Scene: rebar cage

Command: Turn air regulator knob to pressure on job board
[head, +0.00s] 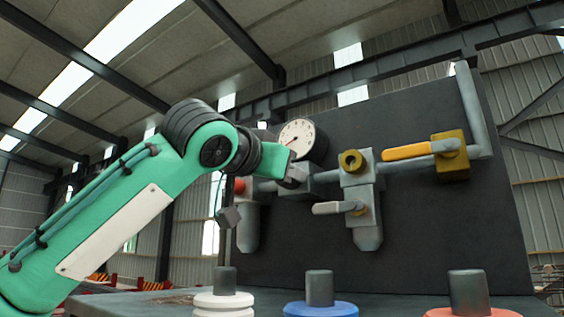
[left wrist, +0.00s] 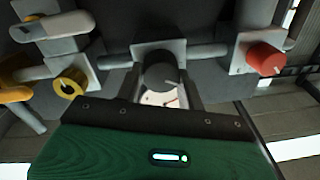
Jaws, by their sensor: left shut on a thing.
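The dark round regulator knob (left wrist: 161,76) has a pale line mark and sits on a grey square block, in the middle of the left wrist view. My left gripper (left wrist: 162,90) has its fingers on both sides of this knob and is shut on it. In the head view my left gripper (head: 291,174) is at the pipework, just below the round white gauge (head: 297,135), and mostly hides the knob. The gauge has a dark needle; its reading is too small to tell. Its face shows partly between the fingers in the left wrist view. I cannot make out a job board with a pressure value. My right gripper is not in view.
A red knob (left wrist: 265,58) sits beside the regulator. A yellow round fitting (head: 352,161), a grey lever (head: 328,208) and a yellow-handled valve (head: 407,151) are to the right on the dark panel (head: 430,240). White, blue (head: 320,308) and orange ringed posts stand in front.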

